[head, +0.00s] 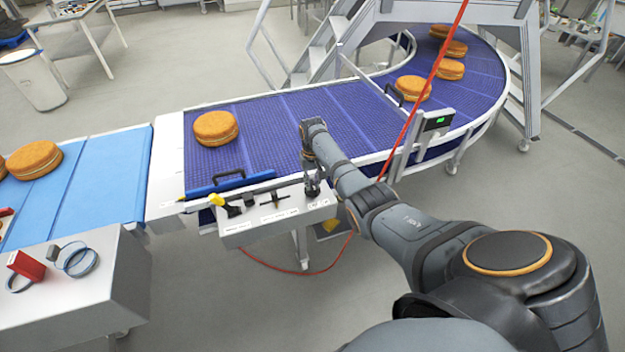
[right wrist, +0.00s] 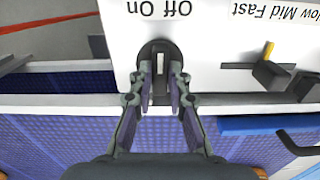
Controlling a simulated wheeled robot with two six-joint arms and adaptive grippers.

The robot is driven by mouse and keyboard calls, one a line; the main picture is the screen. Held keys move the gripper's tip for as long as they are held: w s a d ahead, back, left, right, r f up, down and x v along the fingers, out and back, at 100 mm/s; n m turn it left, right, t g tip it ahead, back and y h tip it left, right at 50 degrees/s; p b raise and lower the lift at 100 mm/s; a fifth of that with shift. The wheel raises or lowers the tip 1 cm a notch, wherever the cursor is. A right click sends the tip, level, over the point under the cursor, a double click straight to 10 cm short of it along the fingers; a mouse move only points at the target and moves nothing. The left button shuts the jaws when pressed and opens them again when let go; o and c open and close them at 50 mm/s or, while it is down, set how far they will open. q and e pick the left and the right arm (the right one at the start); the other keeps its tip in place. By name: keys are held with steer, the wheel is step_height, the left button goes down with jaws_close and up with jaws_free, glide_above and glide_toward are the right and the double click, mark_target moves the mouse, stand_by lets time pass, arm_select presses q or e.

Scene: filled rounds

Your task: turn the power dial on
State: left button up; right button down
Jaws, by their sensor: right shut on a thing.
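The power dial (right wrist: 160,60) is a round black knob on the white control panel (right wrist: 215,65), by upside-down "On" and "Off" labels in the right wrist view. My right gripper (right wrist: 161,85) has its fingers closed around the dial's grip bar, which stands straight up and down in that view. In the head view my right gripper (head: 312,184) reaches down onto the right end of the panel (head: 255,237) and hides most of the dial. My left gripper is not in view.
A speed lever (head: 273,199) and a yellow-handled black control (head: 222,202) sit left of the dial. A blue bar (head: 230,184) runs behind them. The curved purple conveyor (head: 260,125) carries several filled rounds (head: 216,128). A red cable (head: 410,115) hangs by my right arm.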

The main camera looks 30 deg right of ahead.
mark_target(313, 184)
steer(key=n, duration=0.3)
steer(key=shift+p, duration=0.4)
steer(key=shift+n, duration=1.5)
steer(key=c, duration=1.3)
jaws_free()
step_height(313, 184, up, 12)
